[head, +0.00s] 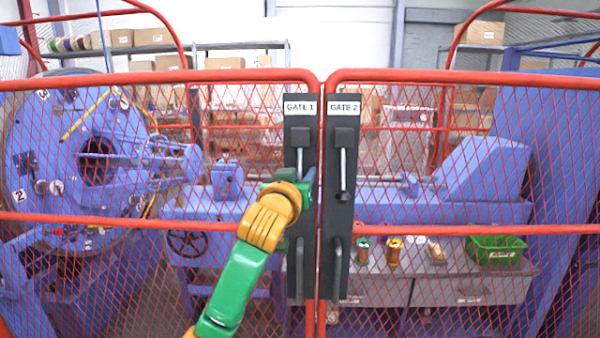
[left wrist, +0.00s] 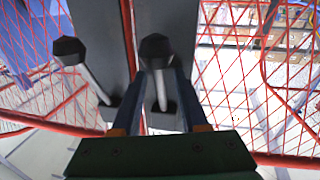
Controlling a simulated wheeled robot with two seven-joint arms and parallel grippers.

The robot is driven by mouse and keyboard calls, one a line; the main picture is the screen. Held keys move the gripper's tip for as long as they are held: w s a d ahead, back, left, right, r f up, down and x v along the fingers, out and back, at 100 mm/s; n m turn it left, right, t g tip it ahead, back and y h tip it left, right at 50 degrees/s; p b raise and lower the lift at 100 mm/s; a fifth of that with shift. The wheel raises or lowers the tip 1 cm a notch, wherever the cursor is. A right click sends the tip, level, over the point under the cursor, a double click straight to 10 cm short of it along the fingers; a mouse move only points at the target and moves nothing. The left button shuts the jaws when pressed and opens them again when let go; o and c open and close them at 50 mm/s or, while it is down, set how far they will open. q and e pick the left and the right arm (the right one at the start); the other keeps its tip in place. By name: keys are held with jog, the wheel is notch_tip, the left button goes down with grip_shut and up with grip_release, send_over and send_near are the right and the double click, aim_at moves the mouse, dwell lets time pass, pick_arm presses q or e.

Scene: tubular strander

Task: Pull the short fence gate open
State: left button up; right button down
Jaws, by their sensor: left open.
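Two red mesh gates meet at the middle of the head view; which is the shorter cannot be told. The left one has a dark plate labelled GATE 1 (head: 300,107), the right one a plate labelled GATE 2 (head: 343,108). Each plate has a hanging lever and a lower pull handle, GATE 1's (head: 299,268) and GATE 2's (head: 337,265). My left gripper (head: 307,180) is at the GATE 1 lever (head: 299,160). In the left wrist view its open fingers (left wrist: 160,95) flank that lever's black knob (left wrist: 157,52). The GATE 2 lever (left wrist: 85,70) hangs free beside it. Both gates look closed.
Behind the mesh stand a blue strander machine (head: 100,160) and a grey workbench (head: 470,285) with a green basket (head: 495,249) and spools. Shelves with boxes are at the back. Red horizontal rails (head: 130,220) cross both gates.

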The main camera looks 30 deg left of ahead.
pick_arm(q)
jog(key=shift+w, duration=0.15)
jog(key=shift+c, duration=0.8)
grip_shut()
dwell(0.3)
